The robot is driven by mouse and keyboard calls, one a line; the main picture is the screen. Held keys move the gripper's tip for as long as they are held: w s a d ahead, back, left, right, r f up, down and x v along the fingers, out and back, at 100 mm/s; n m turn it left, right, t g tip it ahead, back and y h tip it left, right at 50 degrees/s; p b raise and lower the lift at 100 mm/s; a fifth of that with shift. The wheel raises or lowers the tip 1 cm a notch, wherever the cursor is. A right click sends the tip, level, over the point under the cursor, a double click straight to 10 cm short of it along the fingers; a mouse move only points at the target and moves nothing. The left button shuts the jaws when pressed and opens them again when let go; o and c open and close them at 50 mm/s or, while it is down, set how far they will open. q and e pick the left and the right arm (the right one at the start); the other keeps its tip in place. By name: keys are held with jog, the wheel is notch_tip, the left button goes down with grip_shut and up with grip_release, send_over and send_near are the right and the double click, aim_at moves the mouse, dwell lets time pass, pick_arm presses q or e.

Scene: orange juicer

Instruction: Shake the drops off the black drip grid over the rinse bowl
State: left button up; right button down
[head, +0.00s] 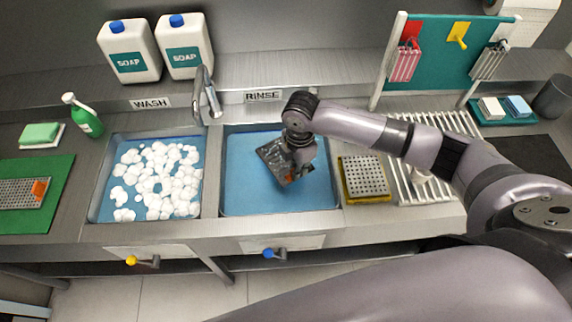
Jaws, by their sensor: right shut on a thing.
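The black drip grid (270,154) is a dark, flat piece above the rinse bowl (240,190), the blue-lined basin under the RINSE label. My right gripper (299,168) is shut on the grid at its right side and holds it tilted. An orange patch shows at the grid's lower edge. The gripper hides part of the grid, and drops on it are too small to tell. My left gripper is not in view.
The wash basin (210,165) with white foam lies to the left, past a divider. A metal tap (207,95) stands behind the basins. A perforated block on a yellow sponge (365,178) and a white rack (432,190) lie to the right.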

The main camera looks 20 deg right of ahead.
notch_tip(320, 180, down, 3)
jog(key=shift+r+b, duration=0.15)
jog(key=shift+b, duration=0.15)
jog(key=shift+r+p, duration=0.35)
jog(key=shift+r, duration=0.05)
notch_tip(320, 180, up, 3)
jog(key=shift+p, duration=0.3)
jog(key=shift+f+b, duration=0.7)
jog(key=shift+f, duration=1.15)
jog(key=shift+r, duration=0.1)
notch_tip(320, 180, up, 2)
jog(key=shift+r+p, duration=0.25)
jog(key=shift+p, duration=0.7)
jog(key=shift+r, duration=0.45)
